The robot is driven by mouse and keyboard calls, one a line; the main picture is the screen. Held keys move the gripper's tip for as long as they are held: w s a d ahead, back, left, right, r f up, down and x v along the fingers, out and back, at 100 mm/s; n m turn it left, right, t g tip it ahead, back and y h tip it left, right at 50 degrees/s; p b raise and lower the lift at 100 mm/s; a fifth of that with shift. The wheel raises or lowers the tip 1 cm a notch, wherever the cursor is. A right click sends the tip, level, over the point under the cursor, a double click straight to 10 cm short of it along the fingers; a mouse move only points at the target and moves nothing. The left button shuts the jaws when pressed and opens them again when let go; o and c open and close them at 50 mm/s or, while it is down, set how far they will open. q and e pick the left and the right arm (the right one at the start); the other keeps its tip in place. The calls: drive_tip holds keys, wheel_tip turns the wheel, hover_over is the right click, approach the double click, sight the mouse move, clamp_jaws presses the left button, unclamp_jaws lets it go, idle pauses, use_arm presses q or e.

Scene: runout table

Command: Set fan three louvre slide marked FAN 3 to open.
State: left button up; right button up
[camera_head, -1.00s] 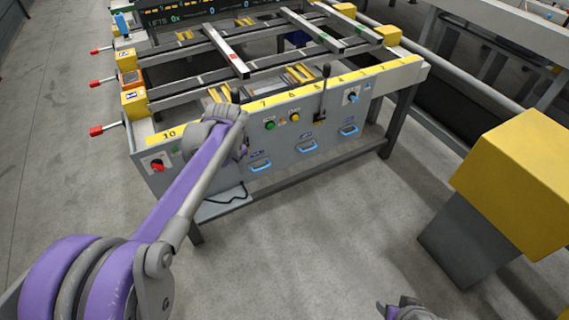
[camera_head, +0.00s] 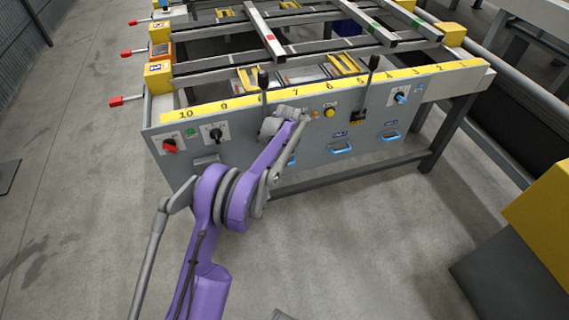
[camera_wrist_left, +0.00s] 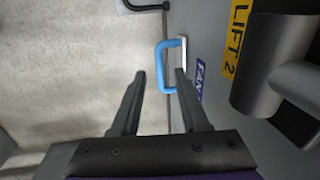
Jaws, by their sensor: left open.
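In the head view, blue louvre slide handles sit along the lower grey panel: a left one (camera_head: 292,160) partly hidden by my arm, a middle one (camera_head: 341,148) and a right one (camera_head: 390,136). Their small labels are too blurred to read there. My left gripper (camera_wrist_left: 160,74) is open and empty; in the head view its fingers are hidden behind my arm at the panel. In the left wrist view a blue handle (camera_wrist_left: 170,62) lies just beyond the fingertips, nearer the right finger. Its label (camera_wrist_left: 200,78) reads FAN; the number is not visible. My right gripper is not visible.
A dark lever and housing (camera_wrist_left: 268,62) by a LIFT 2 label stand close right of the left gripper. The panel also holds a red knob (camera_head: 170,146), a black knob (camera_head: 216,135), a yellow button (camera_head: 330,113) and a black lever (camera_head: 372,75). Floor in front is clear.

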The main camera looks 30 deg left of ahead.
use_arm(q)
drive_tip(key=shift+w+a+f+b, duration=0.15)
drive_tip(key=shift+f, duration=0.75)
drive_tip(key=shift+w+a+f+b, duration=0.1)
drive_tip(key=shift+f+b, duration=0.05)
drive_tip(key=shift+f, duration=0.75)
clamp_jaws()
